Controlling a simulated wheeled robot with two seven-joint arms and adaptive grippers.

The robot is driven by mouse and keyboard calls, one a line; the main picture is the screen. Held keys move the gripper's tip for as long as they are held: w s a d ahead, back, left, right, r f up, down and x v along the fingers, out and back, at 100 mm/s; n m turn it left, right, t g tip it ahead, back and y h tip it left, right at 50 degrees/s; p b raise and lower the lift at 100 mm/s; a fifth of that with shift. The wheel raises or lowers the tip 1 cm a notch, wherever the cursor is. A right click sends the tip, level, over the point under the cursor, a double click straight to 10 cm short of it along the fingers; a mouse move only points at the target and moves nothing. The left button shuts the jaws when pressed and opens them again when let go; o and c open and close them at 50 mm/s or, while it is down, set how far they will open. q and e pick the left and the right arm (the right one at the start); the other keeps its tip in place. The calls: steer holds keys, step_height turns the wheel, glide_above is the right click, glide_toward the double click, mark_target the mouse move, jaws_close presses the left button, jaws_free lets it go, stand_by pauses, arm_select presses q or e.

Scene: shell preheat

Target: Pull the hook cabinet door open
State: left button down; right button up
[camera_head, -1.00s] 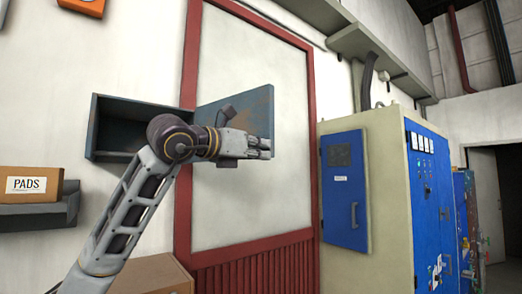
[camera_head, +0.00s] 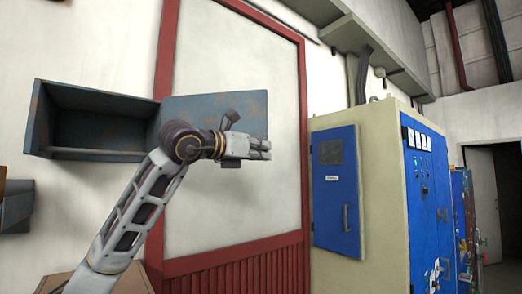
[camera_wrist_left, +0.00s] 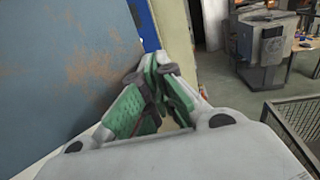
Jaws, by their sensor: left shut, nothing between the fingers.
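The hook cabinet (camera_head: 95,118) is a blue-grey wall box at the left in the head view, and its inside looks dark and empty. Its door (camera_head: 190,108) stands swung out to the right, wide open. My left gripper (camera_head: 268,150) is in front of the door near its right edge, and part of the door is hidden behind my arm. In the left wrist view the gripper's fingers (camera_wrist_left: 155,85) are closed together with nothing between them, beside the rust-stained door face (camera_wrist_left: 70,65). Whether they touch the door I cannot tell. My right gripper is not in view.
A blue-and-cream electrical cabinet (camera_head: 385,190) stands to the right. A cardboard box (camera_head: 75,283) is at the lower left, below the hook cabinet. A grey machine (camera_wrist_left: 262,50) and a railing (camera_wrist_left: 295,120) show in the left wrist view.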

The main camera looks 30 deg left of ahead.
arm_select(q)
steer(key=shift+w+a, duration=0.15)
steer(key=shift+w, duration=0.75)
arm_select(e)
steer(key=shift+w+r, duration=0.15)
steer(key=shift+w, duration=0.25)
arm_select(q)
steer(key=shift+s+a, duration=0.1)
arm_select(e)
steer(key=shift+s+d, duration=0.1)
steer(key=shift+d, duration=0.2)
